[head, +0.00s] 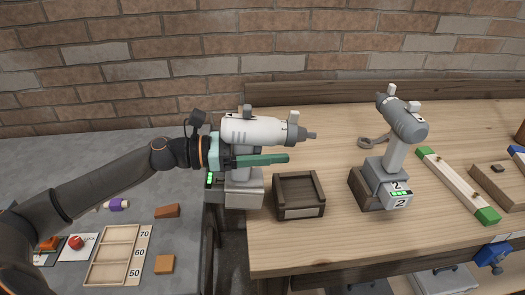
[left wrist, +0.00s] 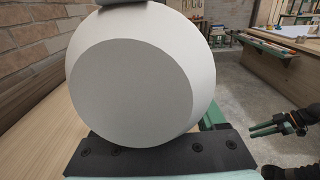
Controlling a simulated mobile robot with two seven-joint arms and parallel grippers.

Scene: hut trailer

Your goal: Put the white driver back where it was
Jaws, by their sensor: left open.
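The white driver (head: 262,131) is upright at the left edge of the wooden bench, its nose pointing right. Its grey foot (head: 243,190) shows low beside an empty dark wooden holder (head: 298,210); whether the foot rests on anything is unclear. My left gripper (head: 262,160) is open at the driver's handle, one green finger crossing in front just under the body. In the left wrist view the driver's round white back (left wrist: 140,75) fills the middle, very close. My right gripper (left wrist: 268,129) shows small at the right there, away from the bench.
A grey driver (head: 398,135) stands in a similar holder marked 2. A wrench (head: 375,142) lies behind it, and a green-ended wooden bar (head: 455,183) lies to its right. A lower grey table (head: 190,235) at left holds a slotted wooden tray (head: 113,257) and small blocks.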

